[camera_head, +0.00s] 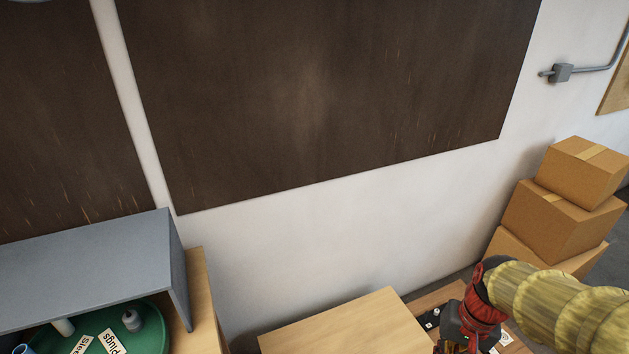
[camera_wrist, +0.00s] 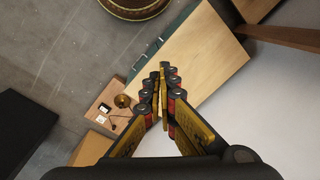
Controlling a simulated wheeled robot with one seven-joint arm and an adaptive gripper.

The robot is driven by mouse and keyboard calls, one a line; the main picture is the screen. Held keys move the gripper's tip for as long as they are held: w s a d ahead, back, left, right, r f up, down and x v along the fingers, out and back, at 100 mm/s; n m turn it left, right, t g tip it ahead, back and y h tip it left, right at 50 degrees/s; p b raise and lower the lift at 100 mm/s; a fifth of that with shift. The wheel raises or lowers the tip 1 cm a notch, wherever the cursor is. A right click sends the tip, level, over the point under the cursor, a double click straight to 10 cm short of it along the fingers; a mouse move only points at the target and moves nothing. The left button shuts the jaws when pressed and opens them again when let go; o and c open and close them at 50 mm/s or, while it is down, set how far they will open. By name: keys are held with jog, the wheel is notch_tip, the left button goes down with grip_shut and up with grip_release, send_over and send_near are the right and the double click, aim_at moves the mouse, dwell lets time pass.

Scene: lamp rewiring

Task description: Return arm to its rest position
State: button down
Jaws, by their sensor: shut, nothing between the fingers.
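My gripper (camera_wrist: 164,72) is in the wrist view with its fingers together and nothing between them. The fingers are in the air, in front of a light wooden top (camera_wrist: 205,50). In the head view my arm, with a yellowish sleeve and a red and black wrist, comes in from the lower right. The gripper's fingers are cut off there by the bottom edge.
A wooden top (camera_head: 345,325) lies left of my wrist. Cardboard boxes (camera_head: 550,220) are stacked at right. A grey shelf (camera_head: 90,265) stands over a green tray (camera_head: 155,335) at lower left. A small brass piece (camera_wrist: 122,101) sits left of the fingers.

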jog(key=s+a+r+n+t, duration=0.2)
jog(key=a+r, duration=0.1)
jog(key=r, duration=0.4)
jog(key=s+a+r+n+t+h, duration=0.1)
jog(key=s+a+r+n+t, duration=0.1)
jog(key=r, duration=0.5)
jog(key=shift+s+a+t, duration=0.15)
jog(key=shift+a+t, duration=0.55)
jog(key=shift+a, duration=0.5)
jog(key=shift+r, duration=0.1)
